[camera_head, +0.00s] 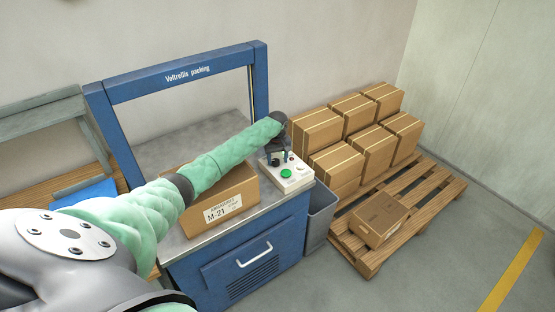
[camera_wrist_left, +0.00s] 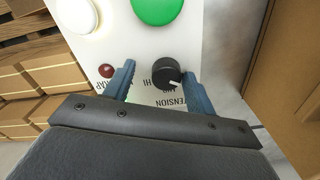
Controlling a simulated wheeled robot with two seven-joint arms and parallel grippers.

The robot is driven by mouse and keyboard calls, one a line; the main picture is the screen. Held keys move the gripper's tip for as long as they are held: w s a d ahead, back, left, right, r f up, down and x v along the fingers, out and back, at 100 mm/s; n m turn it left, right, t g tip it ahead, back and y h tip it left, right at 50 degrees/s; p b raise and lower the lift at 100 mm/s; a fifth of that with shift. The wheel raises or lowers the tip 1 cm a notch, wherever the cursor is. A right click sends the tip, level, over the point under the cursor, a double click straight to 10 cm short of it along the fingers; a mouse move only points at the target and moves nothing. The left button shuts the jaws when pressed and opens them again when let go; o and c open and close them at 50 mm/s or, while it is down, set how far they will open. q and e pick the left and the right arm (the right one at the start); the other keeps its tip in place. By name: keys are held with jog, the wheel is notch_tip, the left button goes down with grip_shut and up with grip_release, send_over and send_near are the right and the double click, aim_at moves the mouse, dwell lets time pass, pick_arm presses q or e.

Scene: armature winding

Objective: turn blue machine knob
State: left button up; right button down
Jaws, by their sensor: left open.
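The blue machine (camera_head: 262,232) has a blue frame arch marked "Voltrolis packing" and a metal top. A white control panel (camera_head: 296,182) sits at the right end of its top, with a green button (camera_head: 286,173). In the left wrist view, a black knob (camera_wrist_left: 166,74) with a white pointer mark stands on the panel, beside "TENSION" lettering. My left gripper (camera_head: 278,159) reaches down over the panel. In the left wrist view its two blue-grey fingers (camera_wrist_left: 160,85) are open, with the knob between them, nearer the right finger. Contact cannot be told. My right gripper is not seen.
A cardboard box (camera_head: 232,203) labelled M-21 sits on the machine top, left of the panel. A grey bin (camera_head: 319,215) stands right of the machine. A wooden pallet (camera_head: 440,190) holds several boxes. In the left wrist view, a large green button (camera_wrist_left: 158,8), white button (camera_wrist_left: 77,14) and red light (camera_wrist_left: 106,71) are close by.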

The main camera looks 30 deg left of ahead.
aim_at(277, 160)
pick_arm(q)
jog(key=shift+s+a+r, duration=0.15)
jog(key=shift+a+r, duration=0.05)
jog(key=shift+a, duration=0.05)
notch_tip(277, 160, up, 2)
jog(key=shift+r+b, duration=0.1)
jog(key=shift+b, duration=0.75)
jog(key=r+b, duration=0.1)
jog(key=r, duration=0.3)
jog(key=shift+d+r+b, duration=0.1)
jog(key=shift+d+b, duration=0.1)
jog(key=shift+b, duration=0.15)
jog(key=shift+r, duration=0.5)
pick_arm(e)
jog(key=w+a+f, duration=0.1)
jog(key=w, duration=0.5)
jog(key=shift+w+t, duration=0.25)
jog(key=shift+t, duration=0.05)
